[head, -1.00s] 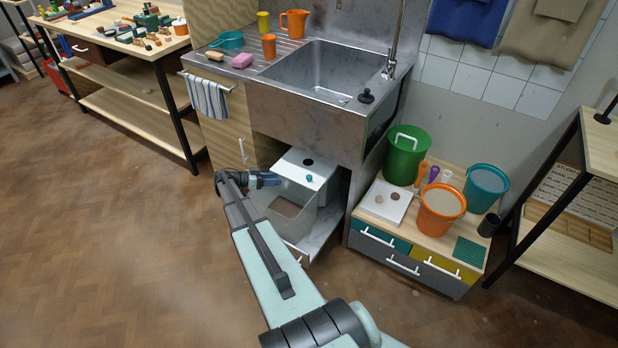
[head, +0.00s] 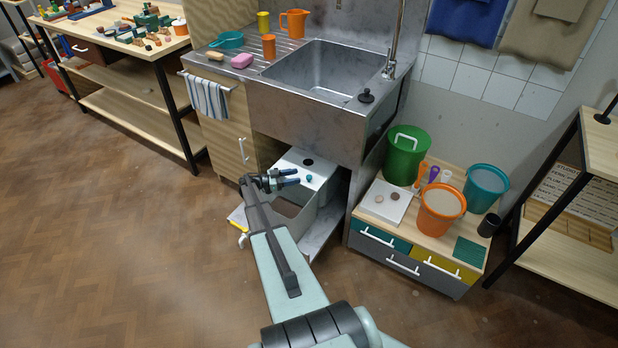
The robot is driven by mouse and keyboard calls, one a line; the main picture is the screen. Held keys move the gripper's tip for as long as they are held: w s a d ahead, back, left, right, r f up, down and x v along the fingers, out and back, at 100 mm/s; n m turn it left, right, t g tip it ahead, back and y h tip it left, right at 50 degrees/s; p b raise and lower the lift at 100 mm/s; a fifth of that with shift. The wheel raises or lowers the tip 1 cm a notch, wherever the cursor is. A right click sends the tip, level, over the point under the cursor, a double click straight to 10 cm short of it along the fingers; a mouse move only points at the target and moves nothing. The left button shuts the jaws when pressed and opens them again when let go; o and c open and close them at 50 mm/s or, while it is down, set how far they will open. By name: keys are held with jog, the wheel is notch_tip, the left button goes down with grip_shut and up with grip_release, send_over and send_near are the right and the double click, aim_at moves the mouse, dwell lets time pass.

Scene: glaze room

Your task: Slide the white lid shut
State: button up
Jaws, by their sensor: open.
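The white lid (head: 318,165) lies on top of a pale open-topped bin (head: 297,218) under the sink. It covers the back part of the bin, and the front part is open. The lid has a dark round hole and a small teal knob (head: 309,177). My gripper (head: 296,177) is open, with its dark fingers pointing right toward the knob, just left of it. I cannot tell whether they touch the lid. My arm and gripper hide part of the bin's front and left side.
The steel sink (head: 262,112) overhangs the bin from above. A cupboard door (head: 225,128) stands to the left, and a low drawer unit (head: 398,260) with buckets to the right. A yellow-handled tool (head: 239,227) shows left of my arm. The floor in front is clear.

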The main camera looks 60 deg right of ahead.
aim_at(309, 176)
jog(key=x, duration=0.2)
jog(key=f+x, duration=0.1)
jog(key=x, duration=0.4)
jog(key=shift+s+d+f, duration=0.2)
jog(key=shift+f, duration=0.2)
jog(key=shift+c, duration=0.2)
grip_shut()
